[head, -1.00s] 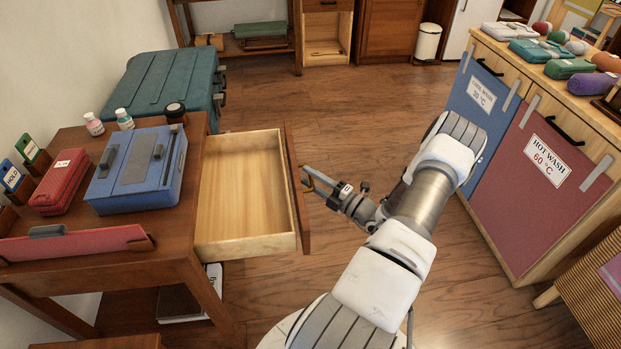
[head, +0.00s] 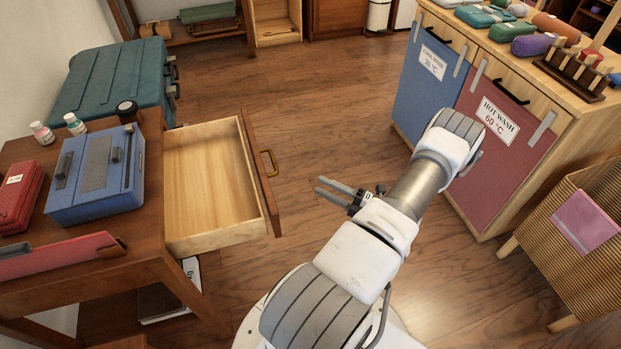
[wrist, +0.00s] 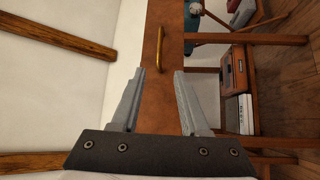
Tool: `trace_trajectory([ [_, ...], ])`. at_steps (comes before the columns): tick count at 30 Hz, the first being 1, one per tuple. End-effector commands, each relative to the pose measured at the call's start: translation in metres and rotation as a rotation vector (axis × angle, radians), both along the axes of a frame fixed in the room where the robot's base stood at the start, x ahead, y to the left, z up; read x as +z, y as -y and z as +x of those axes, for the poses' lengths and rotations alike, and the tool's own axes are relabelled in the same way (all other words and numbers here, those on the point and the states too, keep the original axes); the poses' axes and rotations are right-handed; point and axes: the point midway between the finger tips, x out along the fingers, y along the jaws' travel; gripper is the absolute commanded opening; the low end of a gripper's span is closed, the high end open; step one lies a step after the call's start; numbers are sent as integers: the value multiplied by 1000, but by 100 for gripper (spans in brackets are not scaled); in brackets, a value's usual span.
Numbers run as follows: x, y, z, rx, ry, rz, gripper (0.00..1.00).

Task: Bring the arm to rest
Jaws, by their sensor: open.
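My gripper (head: 334,191) is open and empty in the head view. It is held over the floor to the right of the pulled-out drawer (head: 213,187), apart from its brass handle (head: 269,163). In the wrist view, my gripper (wrist: 155,100) shows two spread fingers with nothing between them. The drawer handle (wrist: 160,50) shows beyond the fingertips, on the brown drawer front. My arm is bent, reaching out from my base at the bottom of the head view.
The drawer hangs open from a wooden desk (head: 130,262) holding a blue box (head: 97,172). A teal chest (head: 118,82) stands behind. Blue and red laundry fronts (head: 500,125) and a wicker basket (head: 580,240) stand on the right. The floor (head: 290,100) between is clear.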

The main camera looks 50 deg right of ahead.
Motion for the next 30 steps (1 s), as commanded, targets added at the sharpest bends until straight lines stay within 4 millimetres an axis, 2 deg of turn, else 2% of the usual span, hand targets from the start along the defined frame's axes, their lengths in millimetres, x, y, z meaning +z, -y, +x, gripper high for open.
trace_trajectory([
  [5,-1,1,-8,1,1,0,45],
  [23,-1,0,-7,8,-1,-3,45],
  [26,0,-10,0,67,-22,-26,45],
  [30,3,-48,20,274,-85,-114,45],
])
